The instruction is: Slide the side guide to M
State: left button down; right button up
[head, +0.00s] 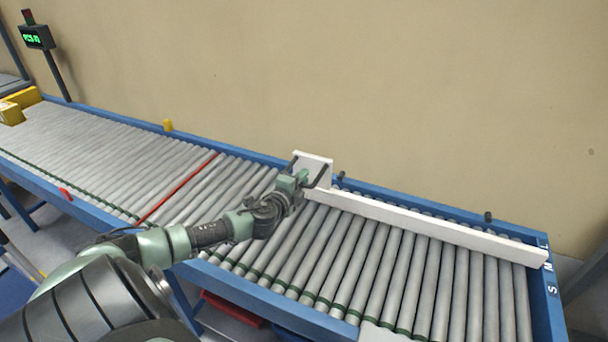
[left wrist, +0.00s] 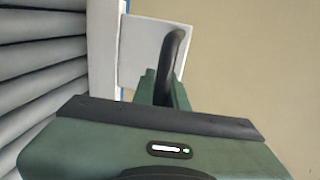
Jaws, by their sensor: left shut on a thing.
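The side guide (head: 420,220) is a long white bar lying along the far side of the roller conveyor, with an upright white plate at its left end. Its right end lies at the conveyor's end rail, just beside the letter M (head: 547,267); the letter S is nearer the front. My left gripper (head: 308,177) is at the plate end and shut on the guide. My right gripper is not in view.
The roller conveyor has blue rails (head: 250,151) and bare rollers around the guide. Small dark posts (head: 488,216) stand along the far rail. A red line crosses the rollers left of my gripper.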

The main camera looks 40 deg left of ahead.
pick_arm(q)
jog(key=shift+w, duration=0.25)
jog(key=c, duration=1.4)
grip_release()
jog(key=shift+w+f, duration=0.1)
jog(key=shift+c, duration=0.2)
jog(key=shift+a, duration=0.1)
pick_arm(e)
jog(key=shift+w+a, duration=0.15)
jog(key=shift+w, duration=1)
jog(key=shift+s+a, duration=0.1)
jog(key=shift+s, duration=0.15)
pick_arm(q)
jog(key=v, duration=0.8)
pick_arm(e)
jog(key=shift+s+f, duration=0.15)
